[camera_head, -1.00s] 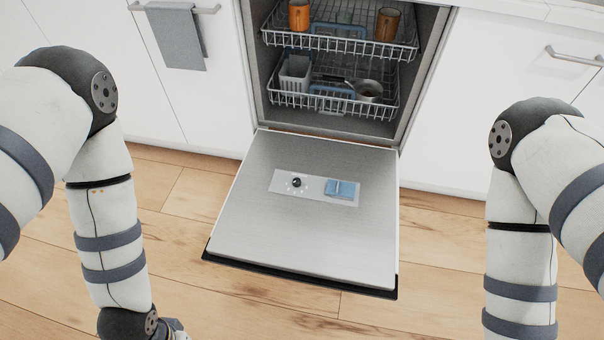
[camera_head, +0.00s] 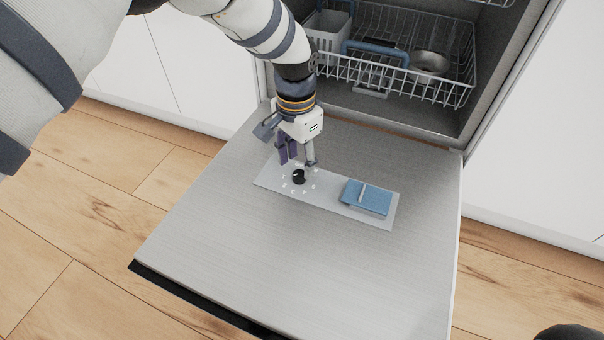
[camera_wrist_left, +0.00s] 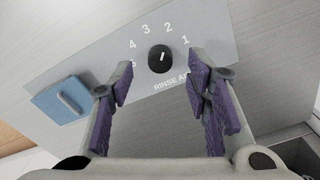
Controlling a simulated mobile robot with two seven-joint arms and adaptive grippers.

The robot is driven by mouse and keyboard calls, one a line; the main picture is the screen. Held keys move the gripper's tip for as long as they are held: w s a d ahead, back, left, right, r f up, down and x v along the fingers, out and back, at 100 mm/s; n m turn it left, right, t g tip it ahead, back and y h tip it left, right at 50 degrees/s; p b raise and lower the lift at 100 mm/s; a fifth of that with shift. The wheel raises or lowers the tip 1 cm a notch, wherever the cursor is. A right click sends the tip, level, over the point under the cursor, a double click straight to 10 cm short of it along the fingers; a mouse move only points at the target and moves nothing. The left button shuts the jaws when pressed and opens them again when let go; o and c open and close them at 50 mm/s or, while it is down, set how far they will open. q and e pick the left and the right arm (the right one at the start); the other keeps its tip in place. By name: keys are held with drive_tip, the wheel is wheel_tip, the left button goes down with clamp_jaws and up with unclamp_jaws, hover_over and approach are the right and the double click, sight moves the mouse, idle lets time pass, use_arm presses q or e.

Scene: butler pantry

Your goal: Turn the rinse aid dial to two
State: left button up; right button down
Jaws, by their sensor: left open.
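The rinse aid dial (camera_head: 299,177) is a small black knob on the pale panel (camera_head: 330,203) of the lowered dishwasher door. In the left wrist view the dial (camera_wrist_left: 162,59) has a white mark pointing up, roughly toward the 2; its exact setting is hard to tell. Numbers 1 to 5 arc around it, with partly hidden "RINSE" lettering below. My left gripper (camera_head: 298,163) is open and empty, just behind the dial in the head view. In the left wrist view its purple-padded fingertips (camera_wrist_left: 160,76) lie to either side of the dial, apart from it.
A blue latched lid (camera_head: 367,197) sits on the same panel, right of the dial. The open door (camera_head: 300,260) is otherwise bare. The lower rack (camera_head: 450,90) with a grey basket (camera_head: 328,32) and a pan (camera_head: 430,63) stands inside the dishwasher behind.

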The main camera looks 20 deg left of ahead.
sight(299, 174)
use_arm(q)
wheel_tip(299, 174, down, 4)
drive_tip(key=shift+r+b, duration=0.2)
drive_tip(key=shift+b, duration=0.2)
clamp_jaws()
